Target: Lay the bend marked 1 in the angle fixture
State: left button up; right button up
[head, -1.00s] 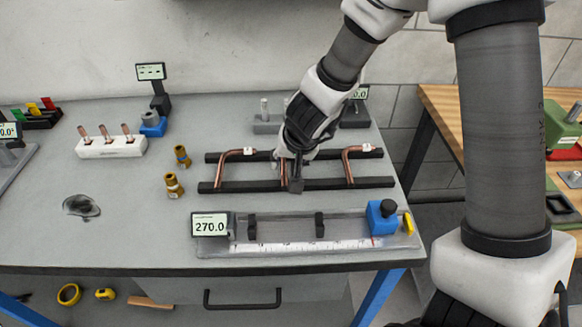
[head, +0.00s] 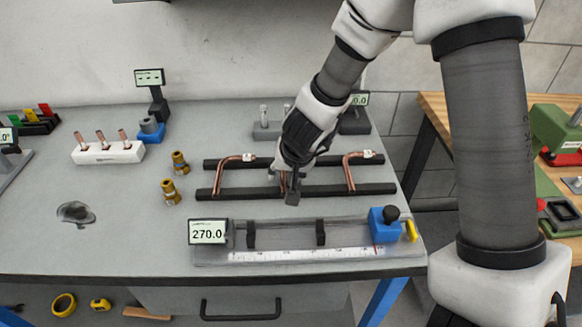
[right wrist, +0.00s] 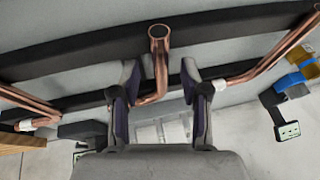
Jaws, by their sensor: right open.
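Three copper bends lie across a black two-bar rack: a left bend (head: 220,174), a middle bend (head: 283,182) and a right bend (head: 348,174). The left and right ones carry white tags; their numbers are too small to read. My right gripper (head: 292,188) is at the middle bend, pointing down and partly hiding it. In the right wrist view its open fingers (right wrist: 160,97) stand on either side of the middle bend (right wrist: 160,70), with gaps visible. A device with a degree-like display (head: 8,137) at the left edge may be the angle fixture; I cannot be sure. My left gripper is out of view.
In front of the rack (head: 380,189) lies a ruler fixture (head: 275,256) reading 270.0. Two brass fittings (head: 170,190), a white block (head: 110,155) with copper pieces and a blue-based part (head: 151,132) stand left.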

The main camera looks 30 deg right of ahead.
grip_shut()
